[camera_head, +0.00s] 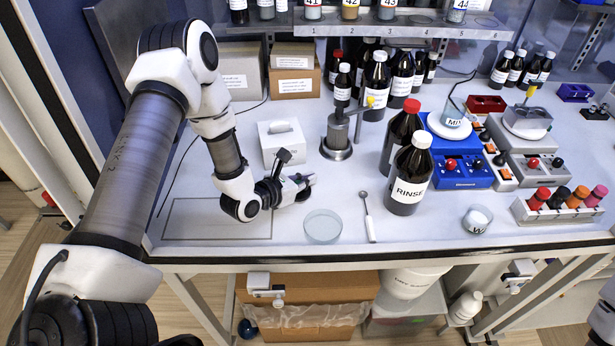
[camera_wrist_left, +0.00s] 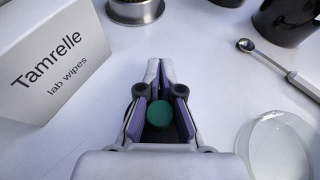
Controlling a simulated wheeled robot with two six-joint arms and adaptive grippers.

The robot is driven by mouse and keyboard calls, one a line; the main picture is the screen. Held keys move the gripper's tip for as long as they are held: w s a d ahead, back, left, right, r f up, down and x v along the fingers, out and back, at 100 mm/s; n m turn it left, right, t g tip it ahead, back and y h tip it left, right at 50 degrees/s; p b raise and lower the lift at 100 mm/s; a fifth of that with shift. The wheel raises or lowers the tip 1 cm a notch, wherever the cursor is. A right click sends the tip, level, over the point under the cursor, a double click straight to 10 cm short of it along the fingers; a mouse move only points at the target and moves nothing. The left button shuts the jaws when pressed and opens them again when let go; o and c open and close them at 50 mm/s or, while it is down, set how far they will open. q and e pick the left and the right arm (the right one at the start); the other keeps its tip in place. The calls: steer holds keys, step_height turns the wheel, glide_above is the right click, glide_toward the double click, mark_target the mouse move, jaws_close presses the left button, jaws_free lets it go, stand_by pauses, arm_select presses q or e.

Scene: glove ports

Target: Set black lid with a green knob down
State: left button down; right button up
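My left gripper (camera_head: 303,183) is low over the white bench, to the left of the bottles and behind the glass dish. In the left wrist view the gripper (camera_wrist_left: 158,75) points away with its fingers drawn together. The round green knob (camera_wrist_left: 160,113) of the black lid sits between the purple finger pads, and the gripper appears shut on it. Little of the lid's black part shows; a dark patch lies just below the knob. In the head view I cannot make out the lid. My right gripper is not in view.
A lab wipes box (camera_head: 281,142) stands behind the left gripper. A clear glass dish (camera_head: 323,227) and a spoon (camera_head: 369,217) lie in front and right. The RINSE bottle (camera_head: 408,178) stands further right. A dark-outlined rectangle (camera_head: 185,222) at the left front is bare.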

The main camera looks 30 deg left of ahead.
mark_target(299, 182)
arm_select(q)
steer(key=shift+s+f+b, duration=0.1)
steer(key=shift+f+b, duration=0.05)
steer(key=shift+b, duration=0.15)
steer(key=c, duration=1.3)
jaws_free()
steer(key=shift+c, duration=0.2)
steer(key=shift+s+r+p, duration=0.1)
steer(key=shift+r+p, duration=0.3)
steer(key=shift+p, duration=0.15)
steer(key=p+v, duration=0.2)
steer(key=v, duration=0.4)
steer(key=shift+s+a+p, duration=0.1)
steer(key=shift+s+p, duration=0.15)
steer(key=shift+p, duration=0.15)
steer(key=shift+s+a+r, duration=0.1)
steer(key=shift+s, duration=0.3)
steer(key=shift+w, duration=0.15)
